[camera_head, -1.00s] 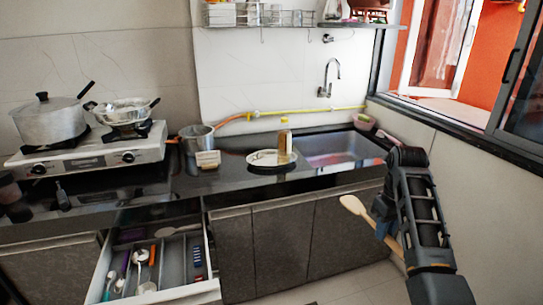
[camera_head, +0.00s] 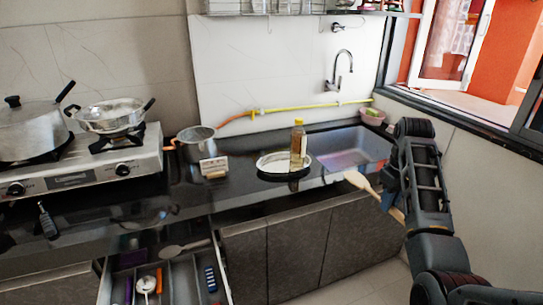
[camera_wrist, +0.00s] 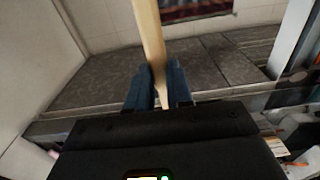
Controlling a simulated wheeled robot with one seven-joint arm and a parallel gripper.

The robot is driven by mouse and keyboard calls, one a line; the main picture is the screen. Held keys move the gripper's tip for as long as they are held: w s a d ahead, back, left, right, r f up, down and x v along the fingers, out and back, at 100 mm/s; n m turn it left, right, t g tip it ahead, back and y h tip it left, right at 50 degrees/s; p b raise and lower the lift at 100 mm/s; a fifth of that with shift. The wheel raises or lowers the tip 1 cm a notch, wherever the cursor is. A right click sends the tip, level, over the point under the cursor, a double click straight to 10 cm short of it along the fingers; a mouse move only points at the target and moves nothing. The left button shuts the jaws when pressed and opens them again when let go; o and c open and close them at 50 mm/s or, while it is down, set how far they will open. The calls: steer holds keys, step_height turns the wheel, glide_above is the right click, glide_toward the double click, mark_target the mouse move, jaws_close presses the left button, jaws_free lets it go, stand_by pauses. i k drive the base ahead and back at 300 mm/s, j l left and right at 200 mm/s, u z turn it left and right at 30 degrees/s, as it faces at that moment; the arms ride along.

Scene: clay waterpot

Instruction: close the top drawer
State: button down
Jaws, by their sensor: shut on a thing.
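The top drawer (camera_head: 229,285) is pulled open at the lower left of the head view, under the counter. It has grey dividers and holds several utensils, among them a spoon lying at its back. Its front is cut off by the lower picture edge. My gripper (camera_head: 392,200) is at the right, in front of the lower cabinets and well apart from the drawer. It is shut on a wooden spoon (camera_head: 360,183) whose broad end points up and left. In the wrist view the spoon's handle (camera_wrist: 150,40) stands between the blue fingers (camera_wrist: 158,88).
The black counter (camera_head: 235,195) carries a stove (camera_head: 95,170) with two pots, a metal pot (camera_head: 195,145), a small card, and a plate (camera_head: 262,168) with a bottle (camera_head: 298,145). A sink (camera_head: 345,150) is at the right. Closed cabinet doors (camera_head: 295,250) stand below.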

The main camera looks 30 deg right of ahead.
mark_target(184, 281)
steer(key=i+j, duration=0.15)
steer(key=i, duration=0.5)
steer(key=i+j, duration=0.15)
steer(key=i, duration=0.5)
